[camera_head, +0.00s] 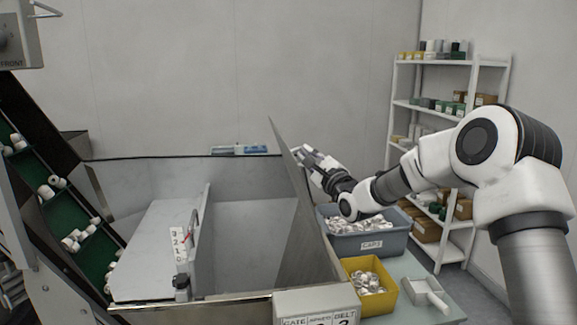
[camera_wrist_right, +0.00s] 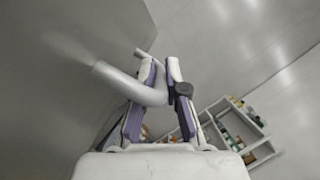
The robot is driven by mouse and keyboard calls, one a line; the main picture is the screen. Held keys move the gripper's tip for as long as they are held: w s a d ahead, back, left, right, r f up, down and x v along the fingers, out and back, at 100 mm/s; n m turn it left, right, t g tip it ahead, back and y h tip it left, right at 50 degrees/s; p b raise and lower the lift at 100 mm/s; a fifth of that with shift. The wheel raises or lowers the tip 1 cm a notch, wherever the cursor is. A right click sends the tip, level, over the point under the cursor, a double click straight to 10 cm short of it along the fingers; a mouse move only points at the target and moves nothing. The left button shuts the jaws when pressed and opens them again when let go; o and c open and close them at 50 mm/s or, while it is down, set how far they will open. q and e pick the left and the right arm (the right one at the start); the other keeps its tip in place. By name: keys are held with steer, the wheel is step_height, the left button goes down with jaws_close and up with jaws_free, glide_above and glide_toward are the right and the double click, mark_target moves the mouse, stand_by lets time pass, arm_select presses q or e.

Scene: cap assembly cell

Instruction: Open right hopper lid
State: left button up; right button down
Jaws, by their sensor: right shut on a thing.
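The right hopper lid (camera_head: 305,235) is a flat grey panel, steeply raised along the right side of the open hopper (camera_head: 250,230). My right gripper (camera_head: 303,154) is at the lid's upper far edge, on its right side. In the right wrist view, the two fingers of my right gripper (camera_wrist_right: 158,72) are closed around a silver bar handle (camera_wrist_right: 128,84). The lid's grey surface (camera_wrist_right: 50,85) fills the left of that view. The handle is hidden in the head view. My left gripper is out of view.
Right of the hopper, a blue-grey bin (camera_head: 375,243) of caps, a yellow bin (camera_head: 388,300) and a white scoop (camera_head: 428,294) stand on a table. A stocked shelf (camera_head: 440,62) stands behind. A green cleated conveyor (camera_head: 88,255) rises at left.

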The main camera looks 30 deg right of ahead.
steer(key=shift+s+d+r+m, duration=0.2)
steer(key=shift+d+m, duration=0.1)
steer(key=shift+d, duration=0.35)
steer(key=shift+s+d+r+m, duration=0.15)
steer(key=shift+d+m, duration=0.15)
steer(key=shift+d, duration=0.3)
steer(key=c, duration=1.2)
jaws_free()
steer(key=shift+f, duration=0.1)
steer(key=v, duration=1.2)
steer(key=shift+a+f, duration=0.2)
steer(key=shift+f, duration=0.05)
steer(key=shift+w, duration=0.1)
